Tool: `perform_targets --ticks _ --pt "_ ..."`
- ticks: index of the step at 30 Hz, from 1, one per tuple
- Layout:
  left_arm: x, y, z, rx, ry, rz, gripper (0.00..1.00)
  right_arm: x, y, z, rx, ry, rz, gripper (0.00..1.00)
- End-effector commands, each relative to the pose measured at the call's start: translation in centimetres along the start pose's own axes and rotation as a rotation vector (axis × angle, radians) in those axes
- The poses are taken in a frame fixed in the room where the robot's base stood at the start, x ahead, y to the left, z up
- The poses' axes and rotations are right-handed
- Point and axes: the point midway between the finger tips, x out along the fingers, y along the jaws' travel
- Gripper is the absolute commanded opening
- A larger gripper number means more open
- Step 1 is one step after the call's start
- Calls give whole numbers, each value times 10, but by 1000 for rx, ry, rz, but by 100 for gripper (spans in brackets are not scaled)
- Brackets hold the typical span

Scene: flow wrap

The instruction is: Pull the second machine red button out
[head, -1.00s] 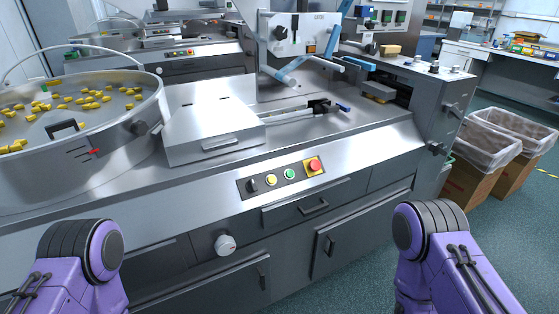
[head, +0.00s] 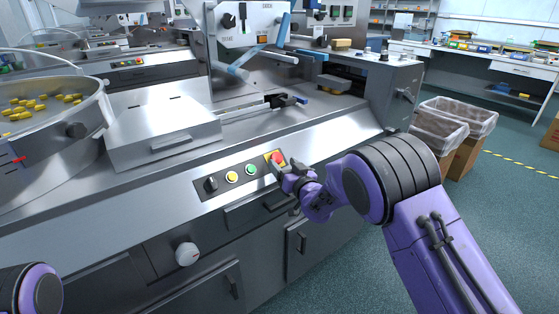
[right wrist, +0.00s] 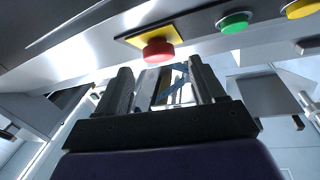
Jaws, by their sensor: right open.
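The red button (head: 277,157) sits on a yellow square plate at the right end of the control panel on the nearest machine. In the right wrist view the red button (right wrist: 158,50) stands out from its yellow plate, just beyond the fingertips. My right gripper (head: 284,170) is at the panel, close in front of the button and partly covering its plate. In the right wrist view my right gripper (right wrist: 160,80) is open, with nothing between its fingers. My left gripper is out of view; only part of my left arm shows at the lower left.
A green button (head: 251,170), a yellow button (head: 232,177) and a black knob (head: 211,184) lie left of the red one. A drawer handle is below the panel. A steel bowl (head: 90,100) with yellow pieces stands left; lined bins (head: 455,122) stand right.

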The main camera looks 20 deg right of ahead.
Motion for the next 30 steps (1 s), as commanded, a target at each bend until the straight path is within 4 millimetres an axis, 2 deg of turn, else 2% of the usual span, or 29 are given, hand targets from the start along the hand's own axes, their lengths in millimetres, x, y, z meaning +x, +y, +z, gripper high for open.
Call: perform_targets --ticks 3,6,10,17,21,23,24,30 --pt "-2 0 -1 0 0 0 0 21 0 0 0 0 1 69" --pt "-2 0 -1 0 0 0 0 33 1 1 1 -1 2 69" --pt "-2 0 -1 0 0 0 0 40 1 1 1 -1 2 69" --pt "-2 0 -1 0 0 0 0 40 1 1 1 -2 3 69" --pt "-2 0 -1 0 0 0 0 40 1 1 1 -2 3 23" --pt "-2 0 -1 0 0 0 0 40 1 1 1 -2 3 4" --pt "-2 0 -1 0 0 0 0 40 1 1 1 -2 3 0" --pt "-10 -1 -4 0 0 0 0 36 1 -10 3 -2 4 0"
